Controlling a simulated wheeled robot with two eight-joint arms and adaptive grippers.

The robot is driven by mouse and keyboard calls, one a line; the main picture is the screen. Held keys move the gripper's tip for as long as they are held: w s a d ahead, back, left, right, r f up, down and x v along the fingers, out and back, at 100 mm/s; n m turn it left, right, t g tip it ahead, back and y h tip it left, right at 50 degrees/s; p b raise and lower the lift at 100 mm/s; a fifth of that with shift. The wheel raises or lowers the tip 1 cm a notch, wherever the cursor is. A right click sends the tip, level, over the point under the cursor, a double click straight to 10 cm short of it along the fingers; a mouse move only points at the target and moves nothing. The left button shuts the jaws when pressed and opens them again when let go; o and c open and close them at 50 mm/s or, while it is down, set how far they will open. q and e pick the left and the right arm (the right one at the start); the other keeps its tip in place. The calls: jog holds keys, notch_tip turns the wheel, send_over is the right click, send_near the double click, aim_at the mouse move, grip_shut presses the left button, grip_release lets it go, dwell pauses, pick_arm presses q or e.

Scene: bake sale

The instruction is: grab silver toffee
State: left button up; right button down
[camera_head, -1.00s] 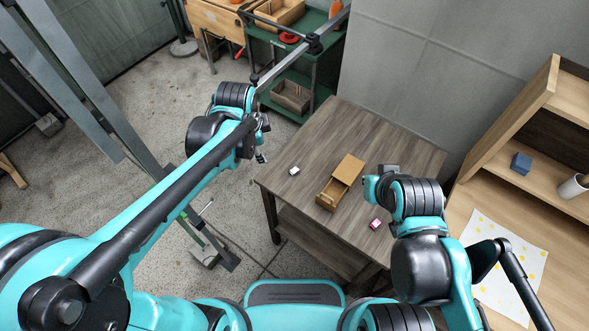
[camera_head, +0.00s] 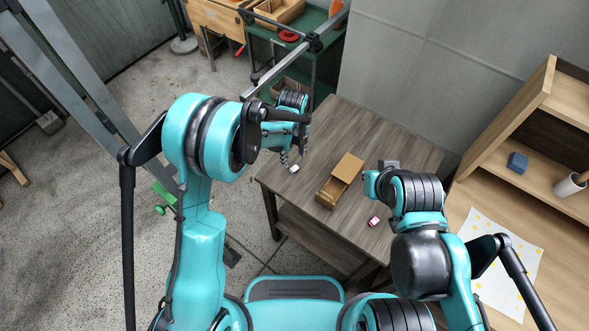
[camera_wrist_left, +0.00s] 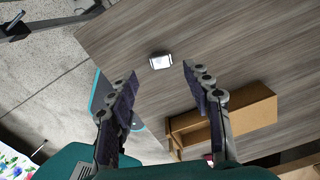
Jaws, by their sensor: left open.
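The silver toffee (camera_head: 294,168) is a small silvery-white block lying on the wooden table near its left edge. In the left wrist view the toffee (camera_wrist_left: 161,61) lies just beyond the fingertips, between their lines. My left gripper (camera_head: 294,154) is beside and above the toffee, and the wrist view shows the gripper (camera_wrist_left: 160,70) open and empty. My right arm is bent over the right part of the table. The fingers of my right gripper cannot be made out.
A small pink item (camera_head: 374,221) lies nearer the front edge. A shelf unit with a blue cube (camera_head: 518,162) is at right. The table (camera_head: 345,122) is bare towards the back.

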aim_at(295, 168)
pick_arm(q)
notch_tip(295, 168, down, 6)
jog(key=shift+s+d+f+b, duration=0.1)
jog(key=shift+d+b, duration=0.05)
jog(key=shift+b, duration=0.9)
jog(key=c, duration=0.9)
